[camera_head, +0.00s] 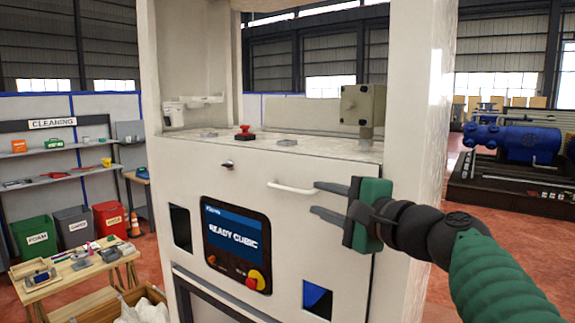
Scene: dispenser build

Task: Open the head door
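The dispenser (275,166) is a tall white machine that fills the middle of the head view. Its front panel carries a pale bar handle (291,188) near the top edge, and the panel looks shut. A small dark knob (227,165) sits left of the handle. My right gripper (315,199) comes in from the right, in front of the panel. Its two dark fingers are apart, pointing left, with nothing seen between them. The upper fingertip is at the handle's right end; I cannot tell whether they touch. My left gripper is not in view.
A screen panel (235,243) with a red and yellow button sits below the handle. A red button (244,132) and a grey box (362,105) stand on the machine's ledge. A wooden workbench (75,270) stands at lower left, and blue machinery (512,140) at right.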

